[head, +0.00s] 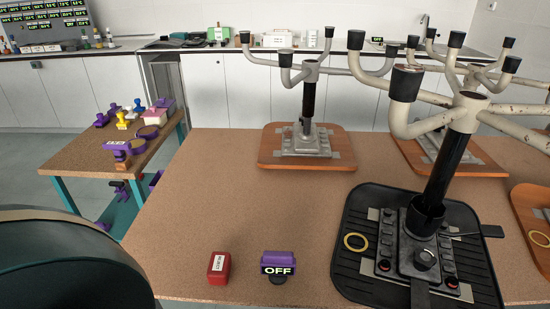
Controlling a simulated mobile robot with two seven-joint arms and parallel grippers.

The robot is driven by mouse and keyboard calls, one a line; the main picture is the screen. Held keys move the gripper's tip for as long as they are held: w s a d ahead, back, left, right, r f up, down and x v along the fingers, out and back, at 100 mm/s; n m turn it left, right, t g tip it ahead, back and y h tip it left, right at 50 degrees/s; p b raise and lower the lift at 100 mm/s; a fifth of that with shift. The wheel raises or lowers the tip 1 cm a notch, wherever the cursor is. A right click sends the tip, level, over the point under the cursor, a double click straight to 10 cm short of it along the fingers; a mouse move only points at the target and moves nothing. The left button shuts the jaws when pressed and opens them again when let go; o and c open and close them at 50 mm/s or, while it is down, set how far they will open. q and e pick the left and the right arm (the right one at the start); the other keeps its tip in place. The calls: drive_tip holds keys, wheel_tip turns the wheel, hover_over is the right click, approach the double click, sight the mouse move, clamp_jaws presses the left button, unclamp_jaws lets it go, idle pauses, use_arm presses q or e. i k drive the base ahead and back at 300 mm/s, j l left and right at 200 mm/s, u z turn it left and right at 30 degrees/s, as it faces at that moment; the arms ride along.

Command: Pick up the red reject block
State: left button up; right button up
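The red reject block (219,268) sits on the brown tabletop near its front edge, left of the table's middle. It is a small red block with a white label whose lettering is too small to read for sure. It stands apart from the purple block with the black "OFF" sign (279,265) to its right, with bare tabletop between them. Nothing covers the red block. Neither my left nor my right gripper is in view.
A black ribbed tray (350,262) holds an upturned chair base (437,178) at the right. Another chair base stands on a wooden board (272,145) farther back. A side table (82,160) at the left carries purple and yellow items. The tabletop's middle left (210,200) is clear.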

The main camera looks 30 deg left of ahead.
sight(220, 265)
drive_tip(key=j+u, duration=0.15)
drive_tip(key=u, duration=1.4)
drive_tip(key=k+l+z, duration=0.15)
drive_tip(key=k+z, duration=0.15)
drive_tip(key=k, duration=0.2)
drive_tip(key=i+z, duration=0.15)
drive_tip(key=i+l, duration=0.05)
drive_tip(key=i, duration=0.1)
